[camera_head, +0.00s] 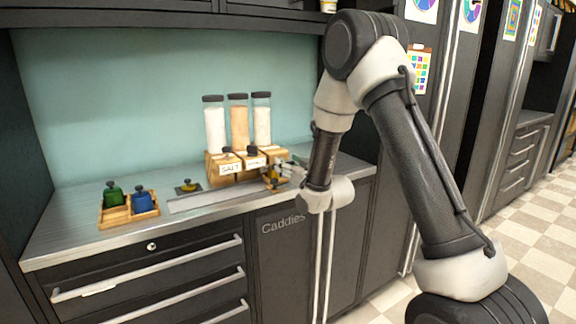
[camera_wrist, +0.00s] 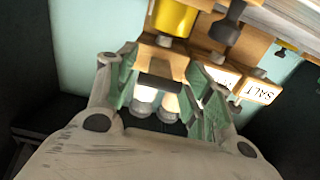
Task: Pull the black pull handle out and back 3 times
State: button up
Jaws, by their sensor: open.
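The wooden dispenser (camera_head: 214,171) stands on the counter, with three clear tubes on top and a SALT label (camera_head: 231,168) at its left. Black knobs show on its front. In the wrist view, a dark block that looks like the black pull handle (camera_wrist: 160,64) lies between the fingertips, against the wood. I cannot tell whether the fingers touch it. My gripper (camera_head: 283,172) is open at the dispenser's right end. Its green-padded fingers (camera_wrist: 168,78) are spread around that block. The handle is hidden in the head view.
A yellow container (camera_wrist: 175,17) sits beside the wood near my fingers. A wooden tray (camera_head: 128,213) with green and blue pieces and a small yellow piece (camera_head: 188,187) stand to the left. A flat grey strip (camera_head: 215,198) runs along the counter.

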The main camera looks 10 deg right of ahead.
jog(key=o, duration=0.3)
jog(key=v, duration=0.7)
jog(key=shift+s+d+r, duration=0.1)
jog(key=shift+s, duration=0.1)
dwell(0.7)
jog(key=shift+s+d+r, duration=0.1)
jog(key=shift+s+d, duration=0.1)
jog(key=shift+s, duration=0.4)
jog(key=x, duration=0.8)
